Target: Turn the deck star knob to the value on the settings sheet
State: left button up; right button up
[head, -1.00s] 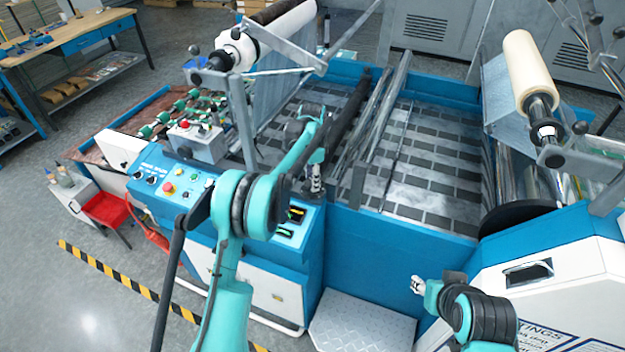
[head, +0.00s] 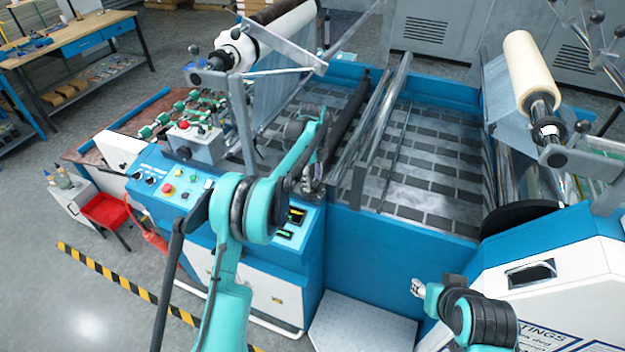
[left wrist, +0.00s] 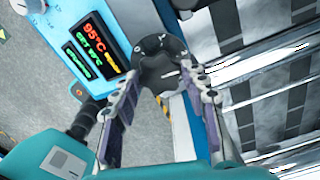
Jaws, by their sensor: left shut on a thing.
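The black star knob (left wrist: 160,62) shows in the left wrist view on the blue deck edge, beside the control panel. My left gripper (left wrist: 162,88) has its two fingers on either side of the knob and is shut on it. The knob's scale cannot be read. The settings sheet (head: 545,340) is partly in view at the bottom right, and its values cannot be read. My right gripper (head: 417,287) is low, away from the deck, its fingers too small to judge.
The panel display (left wrist: 95,42) next to the knob glows red and green and reads 95°C. The control panel (head: 165,185) has several buttons. Metal rollers (head: 385,120) cross the deck behind my left gripper. A film roll (head: 528,70) stands at right.

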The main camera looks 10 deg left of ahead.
aim_at(312, 182)
pick_arm(q)
jog(key=m, duration=0.5)
jog(key=shift+m, duration=0.3)
jog(key=m, duration=0.4)
jog(key=shift+m, duration=0.4)
jog(key=o, duration=1.1)
jog(key=shift+o, duration=0.2)
notch_tip(312, 182, up, 12)
